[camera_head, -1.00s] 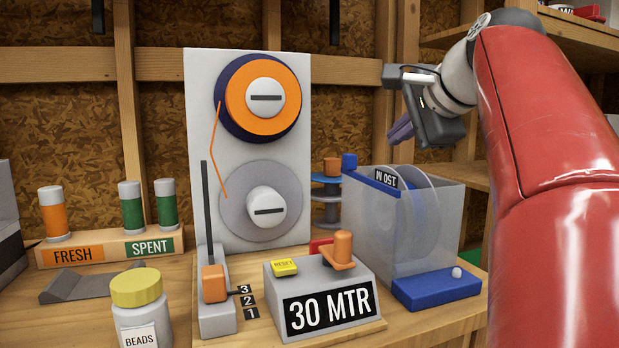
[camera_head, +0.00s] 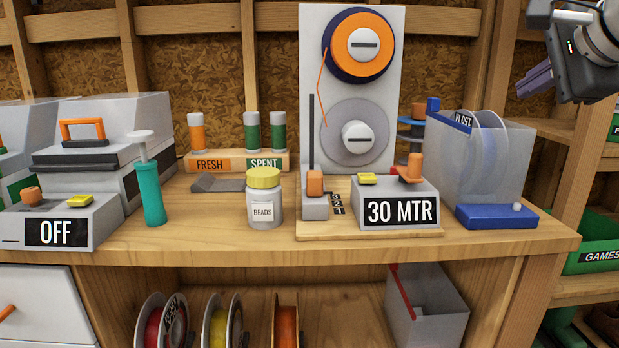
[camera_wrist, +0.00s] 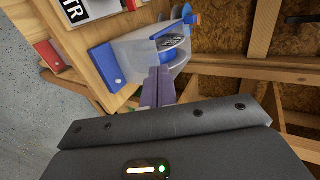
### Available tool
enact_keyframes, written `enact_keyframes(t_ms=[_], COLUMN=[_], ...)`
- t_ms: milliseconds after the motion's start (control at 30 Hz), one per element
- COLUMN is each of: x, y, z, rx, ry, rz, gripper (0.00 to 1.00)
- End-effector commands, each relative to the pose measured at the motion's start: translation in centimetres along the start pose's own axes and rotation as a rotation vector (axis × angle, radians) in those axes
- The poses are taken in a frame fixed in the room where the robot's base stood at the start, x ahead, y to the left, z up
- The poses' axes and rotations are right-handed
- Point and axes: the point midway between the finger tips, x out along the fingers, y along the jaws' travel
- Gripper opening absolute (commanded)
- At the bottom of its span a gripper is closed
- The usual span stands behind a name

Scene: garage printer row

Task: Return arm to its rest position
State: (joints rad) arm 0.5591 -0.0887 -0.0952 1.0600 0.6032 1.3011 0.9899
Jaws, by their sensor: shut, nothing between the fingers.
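My gripper (camera_head: 536,80) is at the upper right of the head view, raised above the right end of the workbench (camera_head: 400,244). Its purple fingers are together with nothing between them. In the wrist view the fingers (camera_wrist: 158,88) point toward the clear spool box with the blue base, which appears beyond them. The gripper looks apart from everything around it. Most of my arm is outside the head view.
The spool box (camera_head: 478,170) is the nearest bench object to my gripper. The winder panel (camera_head: 348,90) stands left of it, with the 30 MTR counter (camera_head: 400,205) in front. A shelf with a green GAMES bin (camera_head: 595,257) is at the right. A bead jar (camera_head: 264,195) stands mid-bench.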

Motion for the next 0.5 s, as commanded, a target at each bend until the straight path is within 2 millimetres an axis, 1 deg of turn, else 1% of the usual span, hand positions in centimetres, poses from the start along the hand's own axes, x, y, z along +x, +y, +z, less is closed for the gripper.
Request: enact_keyframes(t_ms=[267,367,500], x=[1.1,1.6,2.5], y=[2.4,3.7,6.2], z=[1.7,2.5,4.1], rx=[-0.088,-0.134,-0.222], ry=[-0.016,-0.023,-0.042], rz=[0.047,0.069,0.111], gripper=[0.0,0.0,0.0])
